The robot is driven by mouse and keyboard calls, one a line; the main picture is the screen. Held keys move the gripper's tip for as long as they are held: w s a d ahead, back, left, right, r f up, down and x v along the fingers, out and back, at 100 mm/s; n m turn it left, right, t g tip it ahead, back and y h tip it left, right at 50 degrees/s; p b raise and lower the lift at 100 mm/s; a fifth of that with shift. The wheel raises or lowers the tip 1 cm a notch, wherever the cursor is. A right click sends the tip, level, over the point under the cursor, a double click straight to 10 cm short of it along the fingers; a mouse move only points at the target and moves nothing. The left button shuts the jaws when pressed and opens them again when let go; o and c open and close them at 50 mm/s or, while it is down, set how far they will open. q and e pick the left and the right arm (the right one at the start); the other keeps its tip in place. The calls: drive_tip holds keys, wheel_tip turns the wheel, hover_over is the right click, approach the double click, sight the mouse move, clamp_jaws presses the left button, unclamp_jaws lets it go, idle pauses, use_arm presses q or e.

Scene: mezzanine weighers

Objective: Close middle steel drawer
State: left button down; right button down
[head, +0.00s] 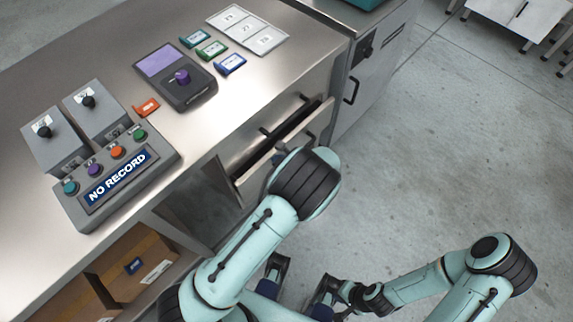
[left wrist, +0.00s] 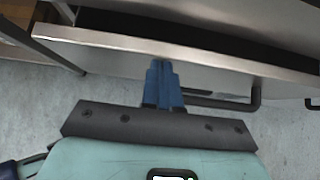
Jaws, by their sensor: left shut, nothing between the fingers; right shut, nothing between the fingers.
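The steel drawer (head: 252,171) stands pulled out from the bench front, with a dark gap behind its front panel. In the left wrist view its front (left wrist: 230,75) crosses the upper part, with a dark bar handle (left wrist: 222,103) on its face. My left gripper (left wrist: 161,66) is shut and empty, its blue fingertips at the drawer front left of the handle; I cannot tell whether they touch. In the head view it is mostly hidden behind my left arm. My right gripper (head: 325,288) is shut and empty at the lower middle, away from the drawer.
The bench top (head: 130,40) carries a NO RECORD console (head: 118,178), a purple-screened device (head: 175,75) and coloured tags. A cabinet (head: 370,75) with a handle adjoins the bench. A brown box (head: 130,262) sits in the shelf below. The floor (head: 440,150) to the right is clear.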

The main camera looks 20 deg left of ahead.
sight(269, 154)
use_arm(q)
drive_tip(key=shift+w+a, duration=0.1)
drive_tip(key=shift+a, duration=0.1)
drive_tip(key=shift+w+a, duration=0.25)
drive_tip(key=shift+a, duration=0.35)
drive_tip(key=shift+w+a, duration=0.2)
drive_tip(key=shift+a, duration=0.4)
drive_tip(key=shift+d, duration=0.1)
